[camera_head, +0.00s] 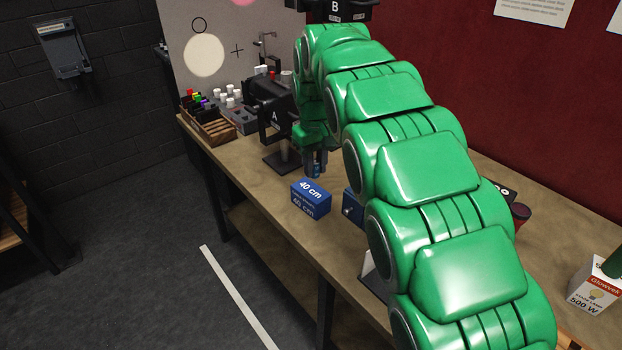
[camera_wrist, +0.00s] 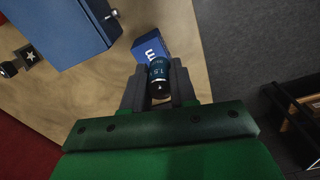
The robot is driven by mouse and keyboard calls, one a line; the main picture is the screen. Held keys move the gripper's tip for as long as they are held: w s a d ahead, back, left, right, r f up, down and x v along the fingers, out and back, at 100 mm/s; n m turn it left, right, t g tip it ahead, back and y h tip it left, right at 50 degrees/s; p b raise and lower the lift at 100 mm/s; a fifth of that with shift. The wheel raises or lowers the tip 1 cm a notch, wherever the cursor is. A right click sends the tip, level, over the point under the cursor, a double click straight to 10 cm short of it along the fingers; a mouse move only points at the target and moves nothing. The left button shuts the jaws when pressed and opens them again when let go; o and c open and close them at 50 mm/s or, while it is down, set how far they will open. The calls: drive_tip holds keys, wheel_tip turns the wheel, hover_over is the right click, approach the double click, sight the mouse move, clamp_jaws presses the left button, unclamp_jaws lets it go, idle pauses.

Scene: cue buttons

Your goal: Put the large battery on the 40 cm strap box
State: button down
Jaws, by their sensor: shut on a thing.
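My gripper (camera_head: 316,165) is at the end of my green arm, above the workbench and just behind and above the blue strap box (camera_head: 311,198) marked 40 cm. In the wrist view my gripper (camera_wrist: 159,90) is shut on the large battery (camera_wrist: 158,72), a dark teal cylinder marked 1.5. The battery also shows small between the fingers in the head view (camera_head: 317,171). The strap box shows in the wrist view (camera_wrist: 151,46), just beyond the battery and partly hidden by it. I cannot tell whether battery and box touch.
Another blue box (camera_head: 352,207) stands right of the strap box, partly behind my arm. A black stand marked A (camera_head: 275,124) is behind, with a wooden tray (camera_head: 212,130) at the far left of the bench. A bulb carton (camera_head: 594,287) is at right.

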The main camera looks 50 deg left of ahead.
drive_tip(key=shift+w+a+f, duration=0.2)
drive_tip(key=shift+a, duration=0.15)
hover_over(311, 190)
drive_tip(key=shift+s+d+f, duration=0.1)
drive_tip(key=shift+f, duration=2.65)
drive_tip(key=shift+f, duration=0.1)
drive_tip(key=shift+f, duration=1.6)
drive_tip(key=shift+f, duration=0.1)
drive_tip(key=c, duration=0.9)
unclamp_jaws()
